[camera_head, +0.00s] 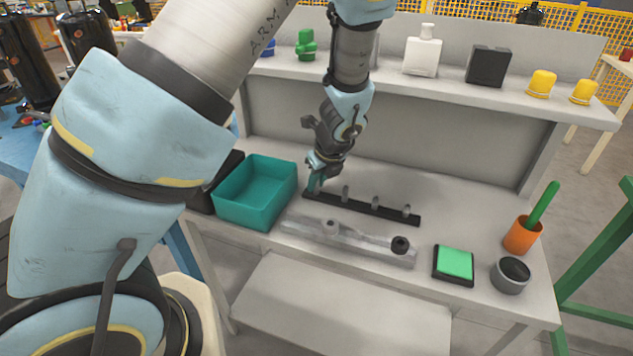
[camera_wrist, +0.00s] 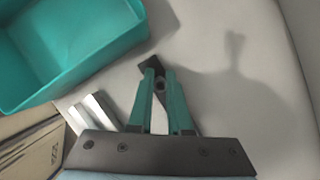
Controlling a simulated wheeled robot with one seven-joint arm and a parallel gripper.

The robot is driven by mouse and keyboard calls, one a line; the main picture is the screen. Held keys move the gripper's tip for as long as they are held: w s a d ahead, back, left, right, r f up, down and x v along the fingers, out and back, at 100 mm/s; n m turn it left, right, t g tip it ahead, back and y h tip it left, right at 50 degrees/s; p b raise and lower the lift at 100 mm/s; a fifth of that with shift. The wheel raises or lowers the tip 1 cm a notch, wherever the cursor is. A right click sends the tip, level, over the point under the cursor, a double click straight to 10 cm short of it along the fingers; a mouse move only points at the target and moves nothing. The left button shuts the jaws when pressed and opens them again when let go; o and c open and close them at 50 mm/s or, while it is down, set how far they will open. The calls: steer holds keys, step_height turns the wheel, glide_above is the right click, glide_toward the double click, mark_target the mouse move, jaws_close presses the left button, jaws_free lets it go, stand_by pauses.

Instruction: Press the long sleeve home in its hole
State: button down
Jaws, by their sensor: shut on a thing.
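My gripper (camera_head: 314,187) is at the left end of the black rack (camera_head: 362,208), low over the bench.
A teal bin (camera_head: 245,215) stands left of the rack and rod. A green pad (camera_head: 455,262), a grey cup (camera_head: 510,275) and an orange cup (camera_head: 520,237) are at the right. A shelf (camera_head: 440,92) with bottles runs behind. The bench right of the rack is clear.

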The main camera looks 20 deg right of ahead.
steer(key=shift+r, duration=0.15)
steer(key=shift+r+p, duration=2.65)
steer(key=shift+r, duration=0.25)
steer(key=shift+a, duration=0.1)
